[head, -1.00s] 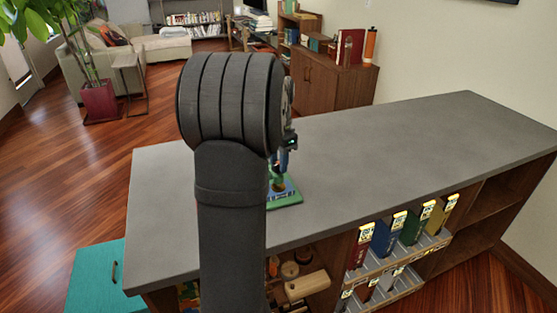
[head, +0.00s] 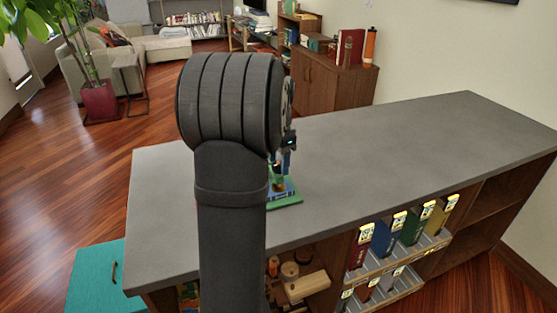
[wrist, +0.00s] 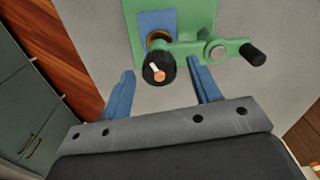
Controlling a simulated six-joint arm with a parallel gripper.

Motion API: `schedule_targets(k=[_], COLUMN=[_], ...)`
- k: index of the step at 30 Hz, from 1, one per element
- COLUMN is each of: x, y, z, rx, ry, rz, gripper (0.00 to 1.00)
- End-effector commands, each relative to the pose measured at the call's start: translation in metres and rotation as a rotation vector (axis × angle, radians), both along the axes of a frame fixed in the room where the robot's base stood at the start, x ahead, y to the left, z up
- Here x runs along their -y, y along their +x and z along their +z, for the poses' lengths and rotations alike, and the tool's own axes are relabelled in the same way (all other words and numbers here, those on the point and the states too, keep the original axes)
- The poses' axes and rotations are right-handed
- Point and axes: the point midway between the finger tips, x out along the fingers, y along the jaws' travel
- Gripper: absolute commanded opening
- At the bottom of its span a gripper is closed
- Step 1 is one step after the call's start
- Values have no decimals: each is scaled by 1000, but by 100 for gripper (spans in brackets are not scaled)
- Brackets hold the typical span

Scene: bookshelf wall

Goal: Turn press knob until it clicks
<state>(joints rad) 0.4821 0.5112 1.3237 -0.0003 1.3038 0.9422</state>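A green press (wrist: 174,22) stands on the grey counter, with a blue panel (wrist: 157,22) and a green arm ending in a black grip (wrist: 253,54). A round black knob (wrist: 150,71) with a white and orange mark shows at the near left of the press. My gripper (wrist: 162,72) is open, its blue fingers on either side of the knob with gaps between. I cannot tell how deep the fingertips reach. In the head view, only the green base of the press (head: 285,201) shows clearly; my arm hides most of the rest.
The grey counter top (head: 400,140) is clear to the right. Below it, shelves hold several upright books (head: 384,237) and wooden items (head: 306,286). A teal cabinet (head: 95,278) stands at the lower left.

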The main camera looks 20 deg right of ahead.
Motion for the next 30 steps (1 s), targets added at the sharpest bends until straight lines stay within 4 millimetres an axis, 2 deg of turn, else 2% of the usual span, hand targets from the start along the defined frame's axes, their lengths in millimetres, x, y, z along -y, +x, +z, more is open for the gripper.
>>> schedule_targets(k=[7, 11, 24, 30], x=[0, 0, 0, 0], y=[0, 0, 0, 0], z=[3, 18, 122, 157], rx=[0, 1, 3, 1], ry=[0, 0, -2, -1], rz=[0, 0, 0, 0], gripper=[57, 57, 57, 57])
